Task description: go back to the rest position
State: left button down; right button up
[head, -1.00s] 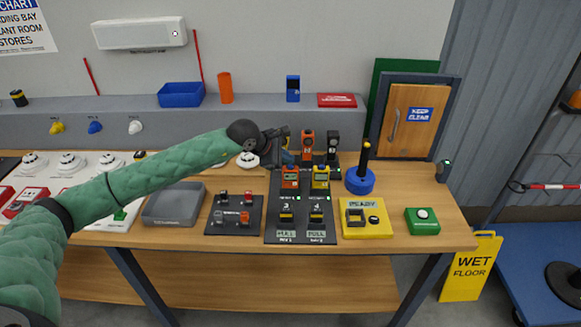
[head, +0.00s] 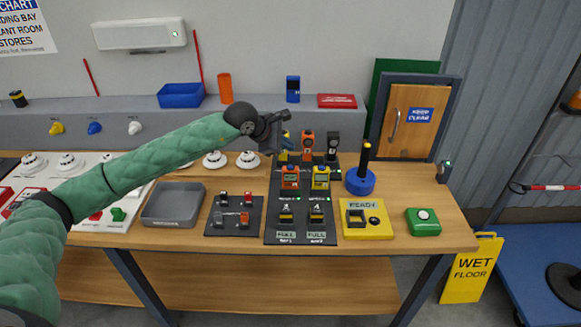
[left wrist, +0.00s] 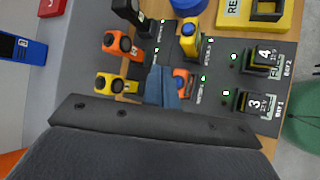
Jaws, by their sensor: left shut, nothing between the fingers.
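My left gripper (head: 287,136) is shut and empty, held above the back left of the black charging board (head: 300,208). In the left wrist view its blue-grey fingers (left wrist: 160,88) point at the board, with no object between them. On the board an orange detector (head: 290,177) and a yellow detector (head: 321,177) stand in front. Behind them are another orange detector (head: 307,146), a black one (head: 332,147) and a yellow one (head: 283,156), partly hidden by the gripper. My right gripper is not in view.
A blue post stand (head: 360,182), a yellow READY block (head: 366,219) and a green button box (head: 423,222) are to the right. A grey tray (head: 173,206) and white round detectors (head: 215,159) are to the left. A raised shelf (head: 230,119) runs along the back.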

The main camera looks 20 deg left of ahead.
pick_arm(q)
jog(key=shift+r, duration=0.5)
